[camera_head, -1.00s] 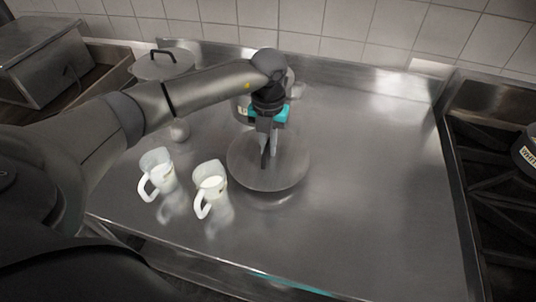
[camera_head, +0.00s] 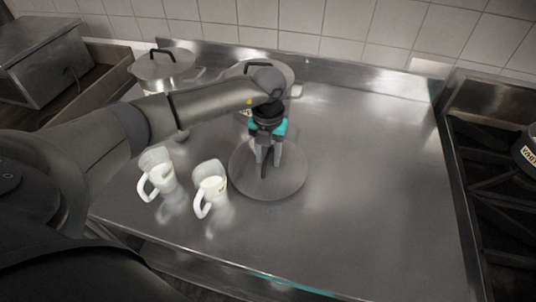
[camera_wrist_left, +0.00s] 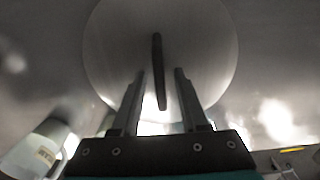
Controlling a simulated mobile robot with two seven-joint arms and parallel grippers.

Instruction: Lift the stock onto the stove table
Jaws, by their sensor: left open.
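A round steel lid (camera_head: 285,185) lies flat on the steel table (camera_head: 370,180). My left gripper (camera_head: 268,165) is above it, pointing down and open. In the left wrist view the lid (camera_wrist_left: 205,40) shows from above, and its black bar handle (camera_wrist_left: 158,72) stands between the two fingers (camera_wrist_left: 157,85). I cannot tell from labels which pot holds the stock. My right gripper is not in view.
Two white jugs (camera_head: 158,172) (camera_head: 210,188) stand left of the lid, close to it. A black stove grate (camera_head: 500,190) is at the right, with a labelled pot (camera_head: 527,148) partly in view. A tiled wall (camera_head: 400,35) closes the back. The table's right half is clear.

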